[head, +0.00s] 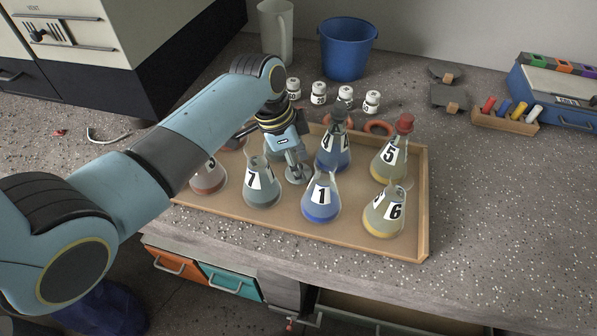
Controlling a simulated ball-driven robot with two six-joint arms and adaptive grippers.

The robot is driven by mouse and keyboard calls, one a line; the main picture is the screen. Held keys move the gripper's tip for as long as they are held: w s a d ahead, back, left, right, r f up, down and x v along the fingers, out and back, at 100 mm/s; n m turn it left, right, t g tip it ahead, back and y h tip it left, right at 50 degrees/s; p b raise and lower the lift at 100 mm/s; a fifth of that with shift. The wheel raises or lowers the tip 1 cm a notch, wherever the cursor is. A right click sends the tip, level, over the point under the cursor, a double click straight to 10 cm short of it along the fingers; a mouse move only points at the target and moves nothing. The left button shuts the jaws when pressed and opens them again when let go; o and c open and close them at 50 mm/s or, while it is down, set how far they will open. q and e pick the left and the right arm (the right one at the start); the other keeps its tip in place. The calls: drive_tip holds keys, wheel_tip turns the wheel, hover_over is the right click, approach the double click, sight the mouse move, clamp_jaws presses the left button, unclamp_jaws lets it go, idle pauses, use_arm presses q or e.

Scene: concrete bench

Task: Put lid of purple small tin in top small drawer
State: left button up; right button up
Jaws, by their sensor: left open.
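I cannot make out a purple small tin or its lid in the head view. My left gripper (297,170) is open and points down into the wooden tray, between the flasks marked 7 and 1. A small grey round shape shows at its fingertips; I cannot tell what it is or whether they touch it. Under the bench front are an orange drawer (178,263) and a teal drawer (230,282), both seemingly shut. I cannot tell which drawer is the top small one. My right gripper is not in view.
The wooden tray (423,205) holds several numbered flasks, including flask 1 (321,200), flask 7 (262,187) and flask 6 (384,214). Behind it stand small white jars (319,93), a blue bucket (346,48) and a pitcher (276,30). The bench right of the tray is clear.

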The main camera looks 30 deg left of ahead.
use_arm(q)
drive_tip(key=shift+c, duration=0.3)
clamp_jaws()
drive_tip(key=shift+r, duration=0.1)
